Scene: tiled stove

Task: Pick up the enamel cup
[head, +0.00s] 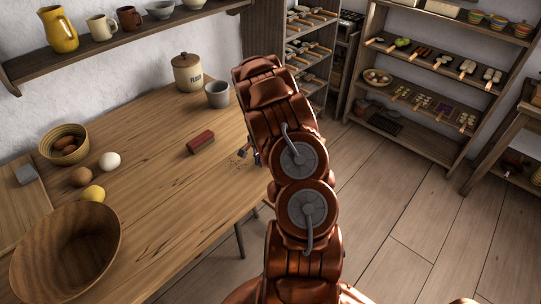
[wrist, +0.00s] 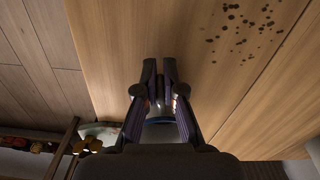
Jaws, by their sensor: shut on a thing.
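My gripper (wrist: 160,80) is over the wooden table top, its two dark fingers close together. Between the fingers, in the wrist view, is a pale thing with a blue rim, which looks like the enamel cup (wrist: 160,122); the fingers and palm hide most of it. In the head view my arm hides the cup, and only a small part of my gripper (head: 247,151) shows at its left side. I cannot tell whether the cup touches the table.
The table (head: 150,200) bears a grey cup (head: 217,94), a flour jar (head: 187,74), a red-brown block (head: 200,142), a large wooden bowl (head: 65,252), a small bowl (head: 63,145) and loose round foods. Dark spots (wrist: 240,25) mark the wood near my gripper. Shelves (head: 420,85) stand behind.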

